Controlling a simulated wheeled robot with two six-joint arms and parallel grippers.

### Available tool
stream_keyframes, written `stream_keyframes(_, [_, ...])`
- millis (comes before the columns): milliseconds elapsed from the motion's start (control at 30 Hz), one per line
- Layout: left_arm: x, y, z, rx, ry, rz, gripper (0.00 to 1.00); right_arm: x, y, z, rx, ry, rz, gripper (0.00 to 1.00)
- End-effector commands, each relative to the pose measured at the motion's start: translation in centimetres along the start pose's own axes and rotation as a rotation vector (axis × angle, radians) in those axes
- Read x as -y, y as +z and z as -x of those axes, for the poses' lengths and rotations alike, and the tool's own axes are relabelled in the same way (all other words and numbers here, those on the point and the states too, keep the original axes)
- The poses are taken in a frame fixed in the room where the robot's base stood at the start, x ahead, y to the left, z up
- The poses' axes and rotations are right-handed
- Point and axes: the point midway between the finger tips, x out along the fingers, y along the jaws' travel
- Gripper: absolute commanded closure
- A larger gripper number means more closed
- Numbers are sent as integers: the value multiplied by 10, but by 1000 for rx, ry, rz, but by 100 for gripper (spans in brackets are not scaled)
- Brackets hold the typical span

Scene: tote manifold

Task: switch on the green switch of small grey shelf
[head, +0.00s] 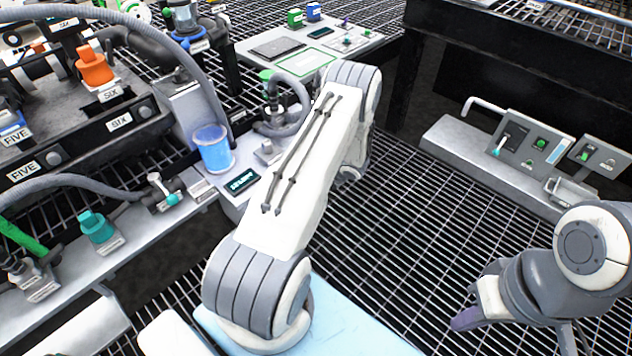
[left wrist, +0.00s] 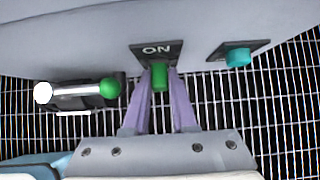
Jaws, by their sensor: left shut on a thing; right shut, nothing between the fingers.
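In the left wrist view, a green switch (left wrist: 159,77) sticks out below a dark plate marked ON on a grey surface (left wrist: 60,35) that fits the small grey shelf. My left gripper (left wrist: 160,98) has its two purple fingers on either side of the switch, shut on it. In the head view my left arm crosses the middle, and its gripper is hidden behind the arm. My right gripper (head: 464,308) is at the lower right of the head view, shut and empty, over the grating and away from the shelves.
In the left wrist view a green-knobbed lever (left wrist: 85,92) is left of the switch and a teal button (left wrist: 238,57) right of it. A grey shelf with panels (head: 450,140) stands at right. A blue cup (head: 212,150) stands left of my arm. Open grating (head: 420,230) lies between.

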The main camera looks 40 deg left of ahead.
Motion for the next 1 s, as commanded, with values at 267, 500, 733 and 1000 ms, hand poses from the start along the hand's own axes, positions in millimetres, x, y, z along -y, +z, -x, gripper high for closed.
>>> stream_keyframes(267, [0,0,0,-1,-1,1,45,0,0,0,0,0,0,100])
stream_keyframes(500, [0,1,7,1,-1,0,45,0,0,3,0,0,0,100])
stream_keyframes(733, [1,2,48,1,-4,-1,45,1,-1,18,0,0,0,100])
stream_keyframes(1000, [1,1,94,0,-3,-1,45,2,-2,32,0,0,0,100])
